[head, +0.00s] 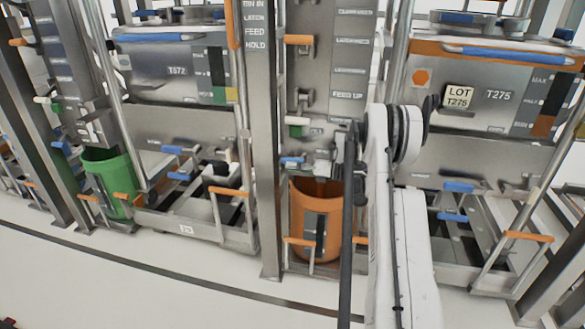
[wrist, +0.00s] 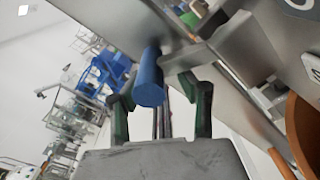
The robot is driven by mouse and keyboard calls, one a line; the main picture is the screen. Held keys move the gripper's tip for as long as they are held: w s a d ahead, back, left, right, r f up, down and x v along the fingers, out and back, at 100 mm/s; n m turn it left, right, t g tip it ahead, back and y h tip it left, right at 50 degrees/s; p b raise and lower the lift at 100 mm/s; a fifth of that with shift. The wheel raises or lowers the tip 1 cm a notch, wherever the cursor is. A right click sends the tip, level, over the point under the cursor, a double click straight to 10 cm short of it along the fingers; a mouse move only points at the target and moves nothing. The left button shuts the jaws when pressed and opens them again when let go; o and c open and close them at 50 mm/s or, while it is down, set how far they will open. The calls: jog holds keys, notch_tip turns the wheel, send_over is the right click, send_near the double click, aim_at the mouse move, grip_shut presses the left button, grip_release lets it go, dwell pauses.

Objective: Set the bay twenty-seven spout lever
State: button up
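In the wrist view, a blue cylindrical lever grip (wrist: 149,82) points toward me from a grey metal bracket. My gripper (wrist: 160,88) is open, with its dark green fingers on either side of the grip's line. The grip is nearer the left finger; I cannot tell whether they touch. In the head view, a blue lever (head: 292,160) sits above the orange bin (head: 312,215) in the middle bay. It may be the same lever. I cannot read a bay number twenty-seven.
A steel post (head: 262,140) stands left of the middle bay. A green bin (head: 108,182) is in the bay to the left. A hopper marked T275 (head: 490,95) is on the right. Orange-handled bars stand before the orange bin. The floor in front is clear.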

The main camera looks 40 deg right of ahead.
jog(key=shift+d+r, duration=0.4)
jog(key=shift+r, duration=0.15)
jog(key=v, duration=1.1)
jog(key=shift+s+f, duration=0.5)
jog(key=shift+a, duration=0.1)
